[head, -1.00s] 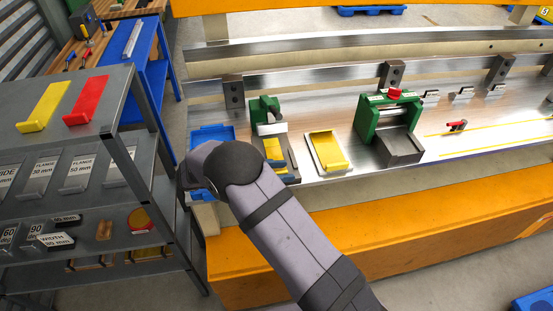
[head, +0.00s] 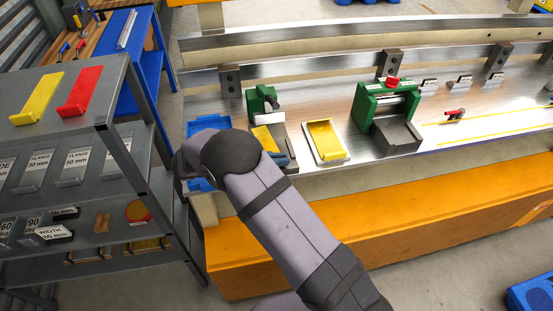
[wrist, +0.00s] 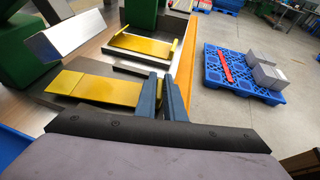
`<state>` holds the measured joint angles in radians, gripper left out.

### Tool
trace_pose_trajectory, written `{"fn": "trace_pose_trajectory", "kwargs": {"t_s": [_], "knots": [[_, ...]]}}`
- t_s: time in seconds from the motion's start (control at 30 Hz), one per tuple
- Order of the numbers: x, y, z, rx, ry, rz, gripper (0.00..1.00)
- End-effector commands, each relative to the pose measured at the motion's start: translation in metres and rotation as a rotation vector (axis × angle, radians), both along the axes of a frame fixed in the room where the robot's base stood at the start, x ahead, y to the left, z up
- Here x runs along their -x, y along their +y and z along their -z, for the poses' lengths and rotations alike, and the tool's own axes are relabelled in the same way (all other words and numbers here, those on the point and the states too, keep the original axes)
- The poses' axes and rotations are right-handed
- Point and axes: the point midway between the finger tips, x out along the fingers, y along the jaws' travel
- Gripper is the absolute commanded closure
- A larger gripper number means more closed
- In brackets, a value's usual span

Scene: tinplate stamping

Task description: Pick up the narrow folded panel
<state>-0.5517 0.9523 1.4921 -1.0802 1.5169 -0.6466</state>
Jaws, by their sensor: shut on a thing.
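The narrow yellow panel (wrist: 98,87) lies across the wrist view, with its right end at my gripper (wrist: 162,82). The two blue-grey fingers are shut on that end; the fold between them is mostly hidden. The panel's far end is over or on a grey block, and I cannot tell whether it touches. In the head view the panel (head: 266,139) shows beside the green bending tool (head: 262,100), partly behind my arm. A wider yellow panel (head: 326,139) with turned-up edges lies on a pale plate to the right.
A silver bar (wrist: 65,37) of the tool sticks out above the narrow panel. A blue tray (head: 207,124) is at left on the bench. A larger green press (head: 388,108) stands right. A shelf (head: 95,115) with yellow and red samples is far left. The bench's front edge is close.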

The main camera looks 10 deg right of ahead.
Motion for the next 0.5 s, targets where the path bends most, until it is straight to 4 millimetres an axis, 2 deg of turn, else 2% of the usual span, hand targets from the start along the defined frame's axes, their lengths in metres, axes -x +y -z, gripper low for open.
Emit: {"fn": "trace_pose_trajectory", "kwargs": {"t_s": [0.17,0.3,0.5], "knots": [[0.002,0.000,-0.012,0.001,0.002,0.003,1.00],[0.001,0.000,-0.029,0.000,-0.002,0.003,1.00],[0.009,0.046,-0.025,0.000,-0.001,-0.004,1.00]]}}
